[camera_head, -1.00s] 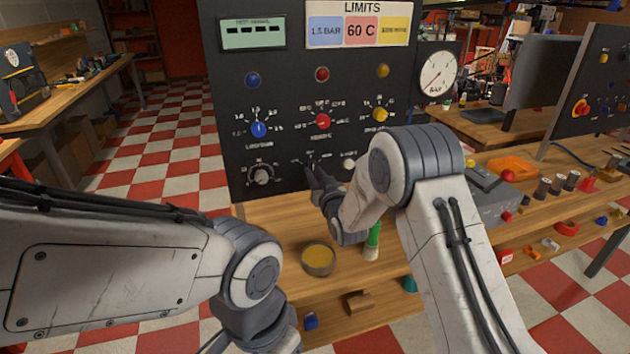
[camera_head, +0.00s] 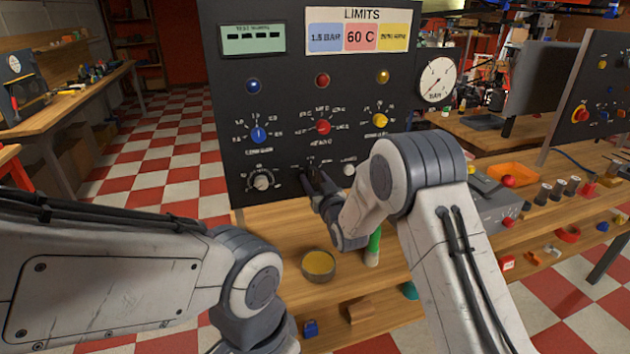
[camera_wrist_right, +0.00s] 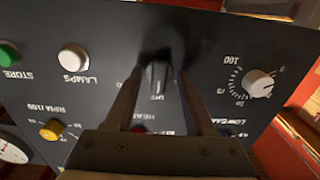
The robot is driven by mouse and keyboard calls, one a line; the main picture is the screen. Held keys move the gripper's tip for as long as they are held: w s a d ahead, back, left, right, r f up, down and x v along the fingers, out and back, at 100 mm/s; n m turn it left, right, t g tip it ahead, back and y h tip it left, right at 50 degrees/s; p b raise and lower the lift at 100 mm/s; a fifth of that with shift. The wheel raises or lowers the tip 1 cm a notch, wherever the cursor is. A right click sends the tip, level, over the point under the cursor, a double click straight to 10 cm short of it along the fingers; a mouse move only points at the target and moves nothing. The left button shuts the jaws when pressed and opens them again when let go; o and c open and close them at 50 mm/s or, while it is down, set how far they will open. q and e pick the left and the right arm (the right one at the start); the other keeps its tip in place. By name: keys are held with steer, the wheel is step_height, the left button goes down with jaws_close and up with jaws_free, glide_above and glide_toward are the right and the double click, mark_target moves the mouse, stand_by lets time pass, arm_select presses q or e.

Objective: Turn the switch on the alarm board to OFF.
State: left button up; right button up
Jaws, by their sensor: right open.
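The alarm board (camera_head: 290,100) is a tall dark panel with a display, lamps, knobs and a gauge. A dark switch knob (camera_wrist_right: 157,76) sits low on it, with small labels around it that are too blurred to read surely. My right gripper (camera_head: 310,182) is at this lower part of the board. In the right wrist view the open right gripper (camera_wrist_right: 158,84) has one finger on each side of the knob. I cannot tell whether the fingers touch it. In the head view the gripper mostly hides the knob. My left arm shows at lower left; its gripper is out of view.
A white-capped knob (camera_head: 262,181) and a white button (camera_head: 349,169) flank the switch. Below stand a round tin (camera_head: 318,265) and a green-handled brush (camera_head: 373,247) on the wooden bench. A grey box with red buttons (camera_head: 492,202) is to the right.

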steer(key=b+v, duration=0.2)
steer(key=v, duration=0.8)
steer(key=shift+s, duration=0.25)
steer(key=s+a+r+n+g+h+p, duration=0.1)
steer(key=s+a+g+p, duration=0.1)
steer(key=s+g, duration=0.4)
steer(key=s+a+n+g+p, duration=0.1)
steer(key=s+a+g+p, duration=0.2)
steer(key=s, duration=0.6)
steer(key=s+d+r+n+g+h+p, duration=0.1)
steer(key=s+d+g, duration=0.2)
steer(key=s, duration=0.9)
steer(key=s+d+r+g+h+p, duration=0.2)
steer(key=s+g, duration=0.3)
steer(key=s, duration=0.7)
steer(key=shift+d+r+n+h, duration=0.3)
steer(key=shift+d+r+n, duration=0.1)
steer(key=shift+d, duration=0.2)
